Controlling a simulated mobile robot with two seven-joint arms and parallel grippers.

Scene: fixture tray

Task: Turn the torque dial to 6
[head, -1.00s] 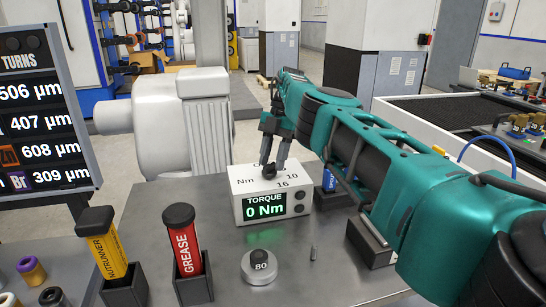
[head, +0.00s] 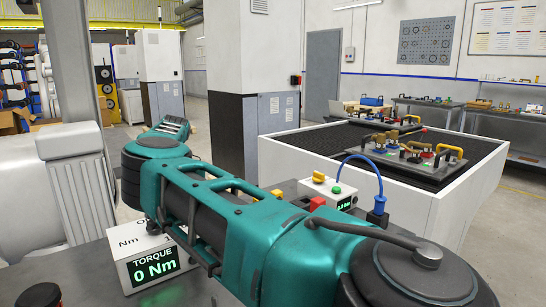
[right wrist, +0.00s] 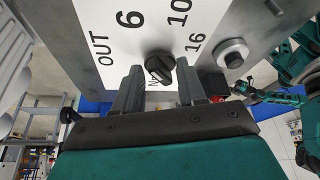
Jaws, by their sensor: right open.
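The torque box (head: 150,262) stands on the grey bench at lower left in the head view, and its display reads TORQUE 0 Nm. My right arm covers most of its top there. In the right wrist view the black dial (right wrist: 160,66) sits on a white face marked OUT, 6, 10 and 16. My right gripper (right wrist: 160,76) is open, with one finger on each side of the dial. I cannot tell whether the fingers touch it. The pointer's setting is unclear. What looks like my left gripper (right wrist: 242,89) is small at the right; its jaws are unclear.
A silver round button (right wrist: 233,53) is beside the marked face. In the head view a box with a yellow knob (head: 318,177) and a blue plug (head: 378,212) stand beyond my arm. A white-walled bay (head: 440,225) with a dark floor lies to the right.

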